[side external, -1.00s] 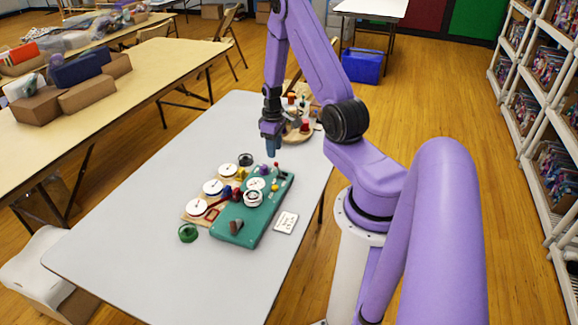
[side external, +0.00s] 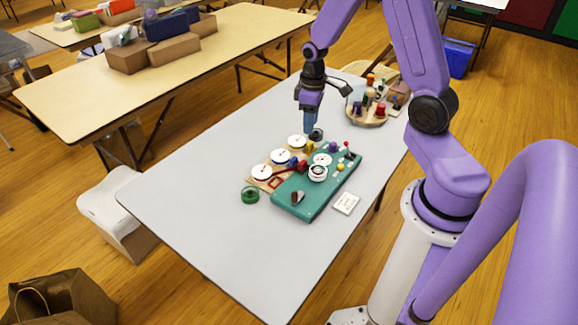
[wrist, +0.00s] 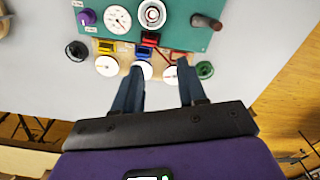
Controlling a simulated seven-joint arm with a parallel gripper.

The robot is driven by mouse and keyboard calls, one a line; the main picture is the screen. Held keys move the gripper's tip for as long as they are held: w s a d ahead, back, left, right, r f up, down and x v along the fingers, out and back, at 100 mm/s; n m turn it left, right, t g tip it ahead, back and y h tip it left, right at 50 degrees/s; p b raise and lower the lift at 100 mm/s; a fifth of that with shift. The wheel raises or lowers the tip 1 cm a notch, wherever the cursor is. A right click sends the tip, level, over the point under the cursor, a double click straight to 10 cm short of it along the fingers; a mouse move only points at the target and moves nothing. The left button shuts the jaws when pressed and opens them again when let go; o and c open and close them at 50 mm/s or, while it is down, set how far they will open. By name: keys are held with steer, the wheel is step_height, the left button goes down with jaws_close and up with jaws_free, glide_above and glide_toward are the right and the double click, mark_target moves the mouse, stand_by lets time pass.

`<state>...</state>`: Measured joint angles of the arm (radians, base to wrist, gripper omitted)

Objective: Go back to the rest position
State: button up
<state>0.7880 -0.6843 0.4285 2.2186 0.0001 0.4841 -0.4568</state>
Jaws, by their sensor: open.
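My gripper (side external: 309,124) is open and empty, pointing down over the table near the back end of the teal board (side external: 325,187). In the wrist view my two dark blue fingers (wrist: 158,75) stand well apart. A wooden board (wrist: 118,52) with several white discs lies beyond them, beside the teal board. The teal board carries a white dial (side external: 322,160), a round white-and-dark piece (side external: 318,173), a purple knob (side external: 333,147) and a brown handle (side external: 297,197). A dark ring (wrist: 77,50) lies at the wooden board's back end, close to my gripper in the side view.
A green ring (side external: 250,195) and a white card (side external: 346,203) lie on the grey table (side external: 220,230). A round wooden tray (side external: 364,120) with several small pieces stands at the back. The front of the table is clear. A tan table (side external: 90,95) holds boxes.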

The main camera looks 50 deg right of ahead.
steer(key=s+a+r+n, duration=0.2)
steer(key=s+a+r, duration=0.1)
steer(key=a, duration=0.4)
steer(key=s+a+r+n, duration=0.2)
steer(key=s+a+r, duration=0.2)
steer(key=a, duration=0.2)
steer(key=s+a+r+n, duration=0.2)
steer(key=s, duration=0.5)
steer(key=s+a+r+n, duration=0.2)
steer(key=s+a+r, duration=0.1)
steer(key=s, duration=0.5)
steer(key=shift+s, duration=0.15)
